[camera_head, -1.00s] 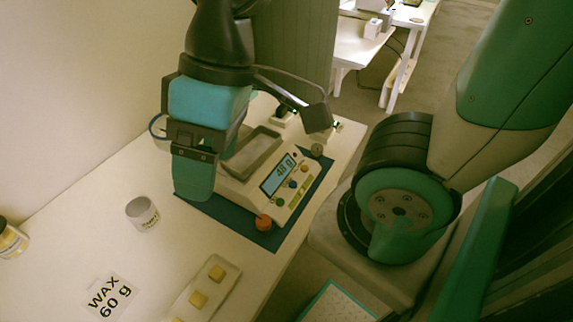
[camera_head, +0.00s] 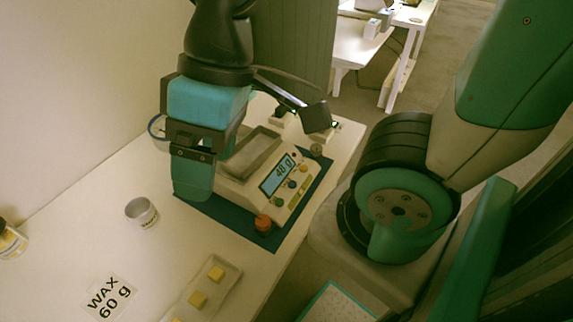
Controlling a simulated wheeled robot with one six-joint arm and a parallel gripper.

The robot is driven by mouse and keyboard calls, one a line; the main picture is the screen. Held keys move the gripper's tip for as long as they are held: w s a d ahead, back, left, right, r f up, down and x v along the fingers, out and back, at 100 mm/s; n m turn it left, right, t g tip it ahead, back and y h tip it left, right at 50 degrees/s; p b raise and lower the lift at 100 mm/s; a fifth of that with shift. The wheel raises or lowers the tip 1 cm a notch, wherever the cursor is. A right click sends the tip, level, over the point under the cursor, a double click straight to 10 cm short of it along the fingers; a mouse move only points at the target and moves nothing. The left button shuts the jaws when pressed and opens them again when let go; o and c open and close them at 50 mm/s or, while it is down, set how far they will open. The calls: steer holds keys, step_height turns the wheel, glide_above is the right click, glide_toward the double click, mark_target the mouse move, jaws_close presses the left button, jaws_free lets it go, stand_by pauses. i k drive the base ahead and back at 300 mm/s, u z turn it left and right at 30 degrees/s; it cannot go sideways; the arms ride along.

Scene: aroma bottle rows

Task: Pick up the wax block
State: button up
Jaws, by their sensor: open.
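Several yellow wax blocks lie in a pale tray (camera_head: 228,283) at the bottom of the view. One wax block (camera_head: 216,273) lies toward the tray's far end, another (camera_head: 198,299) nearer, and a third (camera_head: 178,320) is cut off by the frame edge. My gripper (camera_head: 192,190) is over the white table, beside the left side of the scale and well beyond the tray. It is open, with no block seen in it; its far finger is mostly hidden.
The scale (camera_head: 262,207) stands on a dark blue mat (camera_head: 258,236) and reads about 48 g. A small cup (camera_head: 141,213) and a "WAX 60 g" card (camera_head: 109,297) are on the table (camera_head: 60,240). A yellow-labelled jar (camera_head: 10,240) is at the far left.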

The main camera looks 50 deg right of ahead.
mark_target(216, 275)
steer(key=z, duration=1.5)
steer(key=k, duration=0.75)
steer(key=u, duration=1.3)
